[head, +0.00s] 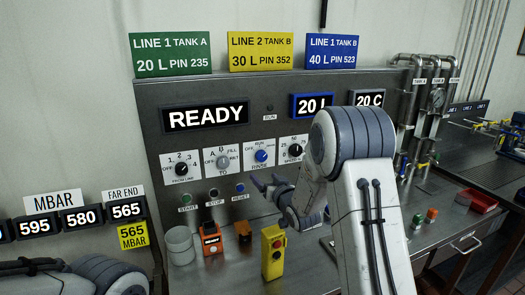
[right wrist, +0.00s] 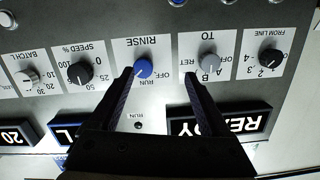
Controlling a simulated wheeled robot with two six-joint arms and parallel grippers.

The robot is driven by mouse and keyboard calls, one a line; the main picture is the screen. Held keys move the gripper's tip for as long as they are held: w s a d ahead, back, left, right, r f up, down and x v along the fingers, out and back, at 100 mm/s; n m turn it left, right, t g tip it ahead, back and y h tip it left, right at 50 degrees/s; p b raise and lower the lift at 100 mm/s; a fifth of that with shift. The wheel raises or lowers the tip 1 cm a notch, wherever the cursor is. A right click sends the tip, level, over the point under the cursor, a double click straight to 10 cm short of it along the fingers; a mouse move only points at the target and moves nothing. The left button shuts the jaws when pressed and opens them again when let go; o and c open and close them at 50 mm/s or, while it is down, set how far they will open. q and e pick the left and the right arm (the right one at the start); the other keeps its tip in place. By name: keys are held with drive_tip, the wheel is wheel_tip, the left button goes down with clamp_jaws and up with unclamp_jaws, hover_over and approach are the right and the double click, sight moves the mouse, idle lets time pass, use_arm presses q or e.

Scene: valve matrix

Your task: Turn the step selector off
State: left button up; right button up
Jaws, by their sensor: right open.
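No label reading "step" is legible. The blue RINSE knob (head: 261,156) is on the panel, with OFF and RUN marks. In the upside-down right wrist view the blue knob (right wrist: 143,68) shows between the fingertips, nearer the left one. I cannot tell exactly where its pointer stands. My right gripper (head: 268,183) is open and empty, below the row of knobs in the head view; it also shows in the right wrist view (right wrist: 159,76). Contact with the knob does not show. Only part of my left arm shows at the lower left; its gripper is out of view.
The grey TO knob (right wrist: 209,62) lies just outside the right finger. Black FROM LINE (right wrist: 270,58) and SPEED (right wrist: 80,72) knobs flank these. Push buttons sit below the knobs. A yellow pendant (head: 273,252), an orange box (head: 211,241) and a grey cup (head: 180,247) stand on the bench.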

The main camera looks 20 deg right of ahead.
sight(262, 157)
drive_tip(key=shift+m+t, duration=0.3)
drive_tip(key=shift+t, duration=0.4)
drive_tip(key=w+d+p, duration=0.1)
drive_tip(key=w, duration=0.2)
drive_tip(key=w+d+r+p, duration=0.1)
drive_tip(key=w+p, duration=0.1)
drive_tip(key=w, duration=0.1)
drive_tip(key=w+d+p, duration=0.1)
drive_tip(key=w, duration=0.2)
drive_tip(key=shift+w+d+r, duration=0.1)
drive_tip(key=shift+w+r, duration=0.25)
drive_tip(key=shift+w, duration=0.05)
drive_tip(key=shift+w+f+p, duration=0.1)
drive_tip(key=shift+w+p, duration=0.3)
drive_tip(key=shift+w, duration=0.15)
